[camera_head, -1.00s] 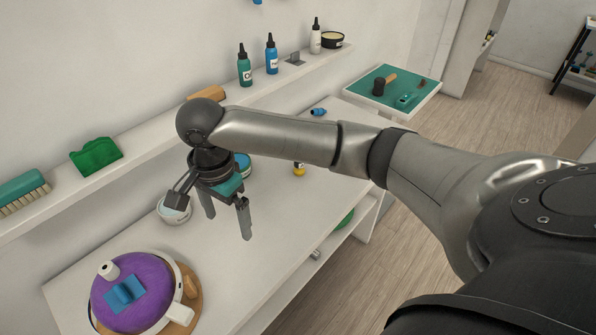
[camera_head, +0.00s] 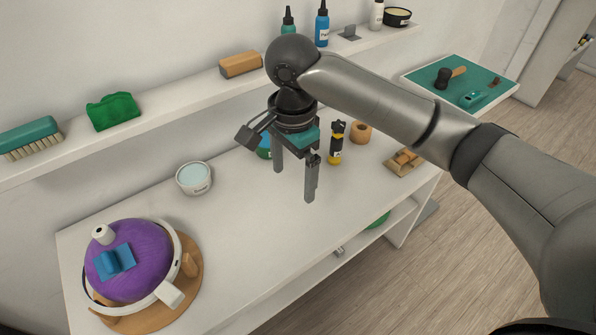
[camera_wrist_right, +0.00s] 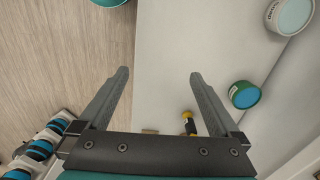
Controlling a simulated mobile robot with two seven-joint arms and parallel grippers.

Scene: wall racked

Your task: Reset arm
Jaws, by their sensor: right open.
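My right gripper (camera_head: 294,182) hangs over the white workbench in the head view, its two fingers pointing down, apart and empty. In the right wrist view the open fingers (camera_wrist_right: 158,80) frame the bench's edge and the wooden floor, with nothing between them. Behind the gripper stands a green jar with a blue lid, partly hidden in the head view; it shows fully in the right wrist view (camera_wrist_right: 244,95). A black and yellow bottle (camera_head: 336,145) stands just right of the gripper. My left gripper is not in view.
A purple object with a blue block (camera_head: 130,268) sits on a round wooden board at the left. A white tub (camera_head: 194,178) stands near the wall. The wall shelf (camera_head: 180,105) holds a brush, green cloth, wooden block and bottles. The bench's middle front is clear.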

